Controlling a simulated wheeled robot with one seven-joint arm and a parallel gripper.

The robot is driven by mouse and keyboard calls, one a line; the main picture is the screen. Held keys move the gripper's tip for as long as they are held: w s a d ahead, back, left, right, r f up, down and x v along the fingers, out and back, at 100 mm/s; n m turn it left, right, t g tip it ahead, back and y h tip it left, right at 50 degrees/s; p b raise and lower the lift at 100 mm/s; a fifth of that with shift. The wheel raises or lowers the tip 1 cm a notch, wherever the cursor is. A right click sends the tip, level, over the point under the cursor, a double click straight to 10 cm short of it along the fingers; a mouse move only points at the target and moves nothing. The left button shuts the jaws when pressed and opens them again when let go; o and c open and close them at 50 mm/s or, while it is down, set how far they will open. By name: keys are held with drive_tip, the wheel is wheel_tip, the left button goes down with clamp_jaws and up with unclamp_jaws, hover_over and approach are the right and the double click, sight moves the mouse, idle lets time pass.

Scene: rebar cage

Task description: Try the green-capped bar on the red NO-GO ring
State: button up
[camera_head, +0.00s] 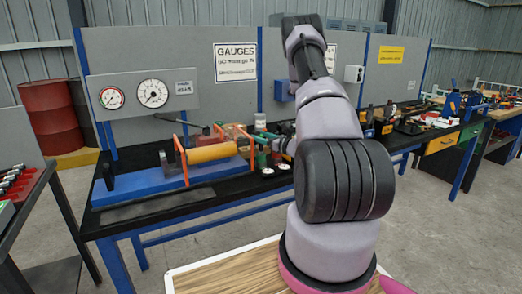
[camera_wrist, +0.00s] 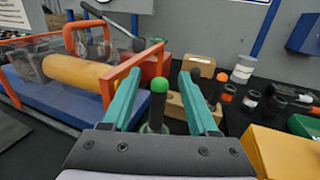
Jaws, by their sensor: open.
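The green-capped bar stands upright in the wrist view, with its round green cap (camera_wrist: 158,85) and a dark shaft below. My gripper (camera_wrist: 160,75) is open, with one teal finger on each side of the cap and a visible gap to both. Nothing is clamped. A wooden block (camera_wrist: 182,107) is just behind the bar. In the head view my gripper is small and partly hidden by my arm, so the bar cannot be made out there. I cannot pick out the red NO-GO ring with certainty.
An orange frame (camera_wrist: 110,85) and a yellow cylinder (camera_wrist: 75,74) on a blue base (camera_head: 140,184) stand close left of my gripper. Small orange-topped items (camera_wrist: 228,92) and a yellow box (camera_wrist: 285,150) are on the right. A gauge panel (camera_head: 145,92) stands behind.

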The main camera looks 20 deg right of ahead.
clamp_jaws()
idle(1.4)
